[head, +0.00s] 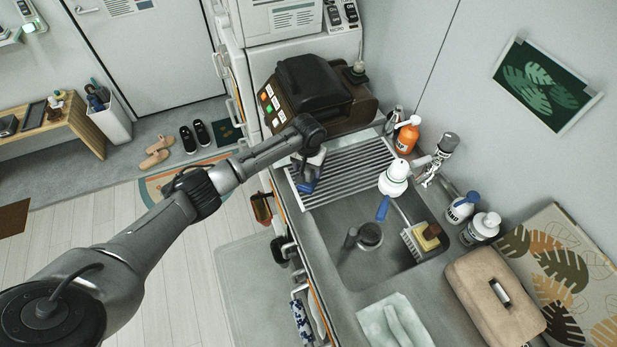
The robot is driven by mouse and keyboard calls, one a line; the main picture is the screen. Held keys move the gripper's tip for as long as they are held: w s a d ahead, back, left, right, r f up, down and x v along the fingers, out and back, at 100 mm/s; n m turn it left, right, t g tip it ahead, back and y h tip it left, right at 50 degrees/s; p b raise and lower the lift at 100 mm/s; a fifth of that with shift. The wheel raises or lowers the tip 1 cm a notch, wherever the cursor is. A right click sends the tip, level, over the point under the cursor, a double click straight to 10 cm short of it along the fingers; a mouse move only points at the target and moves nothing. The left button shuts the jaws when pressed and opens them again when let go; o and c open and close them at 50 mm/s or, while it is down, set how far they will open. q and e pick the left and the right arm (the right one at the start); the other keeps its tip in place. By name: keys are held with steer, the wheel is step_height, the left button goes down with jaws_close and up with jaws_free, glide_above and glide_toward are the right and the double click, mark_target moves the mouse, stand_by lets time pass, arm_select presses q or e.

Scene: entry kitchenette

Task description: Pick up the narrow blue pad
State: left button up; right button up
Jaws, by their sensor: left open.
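My left gripper (309,168) is open and points down over the left end of the ridged draining board (350,172). A small dark blue shape (304,187) shows right at its fingertips. It may be the narrow blue pad, but the gripper covers much of it, and I cannot tell whether they touch. Another narrow blue piece (383,208) shows at the sink's back edge below a white bottle (394,178). It looks more like a handle. My right gripper is not in view.
The sink basin (365,255) holds a brush (412,243) and a yellow-brown block (430,236) at its right side. An orange bottle (407,136) and the tap (438,160) stand behind. A dark appliance (310,88) stands close beyond the gripper.

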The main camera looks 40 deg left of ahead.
arm_select(q)
steer(key=shift+f, duration=1.25)
steer(key=shift+c, duration=1.2)
steer(key=c, duration=0.9)
steer(key=shift+o, duration=0.2)
steer(key=shift+r, duration=0.15)
